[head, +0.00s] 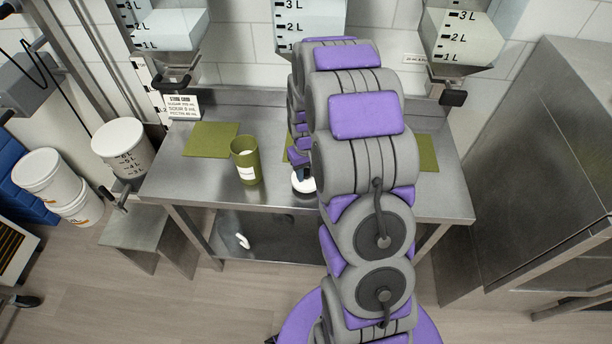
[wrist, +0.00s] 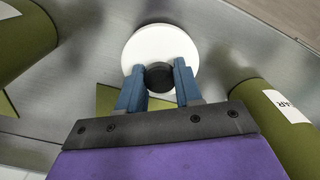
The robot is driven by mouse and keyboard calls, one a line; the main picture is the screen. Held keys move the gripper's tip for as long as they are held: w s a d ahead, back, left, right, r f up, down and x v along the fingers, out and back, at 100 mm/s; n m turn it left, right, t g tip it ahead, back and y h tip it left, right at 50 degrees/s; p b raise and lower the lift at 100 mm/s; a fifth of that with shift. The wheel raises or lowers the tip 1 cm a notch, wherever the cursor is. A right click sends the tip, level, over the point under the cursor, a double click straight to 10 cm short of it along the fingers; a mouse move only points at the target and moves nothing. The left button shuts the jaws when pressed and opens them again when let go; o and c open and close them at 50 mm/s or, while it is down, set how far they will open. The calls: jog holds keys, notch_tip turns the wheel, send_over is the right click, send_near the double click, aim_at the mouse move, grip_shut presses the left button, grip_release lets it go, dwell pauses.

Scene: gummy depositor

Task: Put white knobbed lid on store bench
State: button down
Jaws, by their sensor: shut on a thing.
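The white knobbed lid (wrist: 148,42) is a round white disc with a black knob (wrist: 159,76), seen from above in the wrist view. My gripper (wrist: 159,78) is shut on the knob, with one blue finger on each side of it. In the head view the lid (head: 303,182) shows as a white disc near the front edge of the steel bench (head: 210,195), partly hidden by my arm. The lid is at or just above the bench top; I cannot tell whether it touches.
A green canister (head: 246,163) with a white label stands left of the lid. In the wrist view green canisters flank my gripper at left (wrist: 22,42) and right (wrist: 275,125). Green mats (head: 208,139) lie on the bench. White buckets (head: 122,150) stand at the left.

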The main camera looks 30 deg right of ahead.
notch_tip(320, 180, down, 2)
jog(key=shift+f, duration=0.1)
jog(key=shift+a, duration=0.25)
jog(key=c, duration=1)
grip_release()
jog(key=shift+o, duration=1.2)
jog(key=shift+d, duration=0.15)
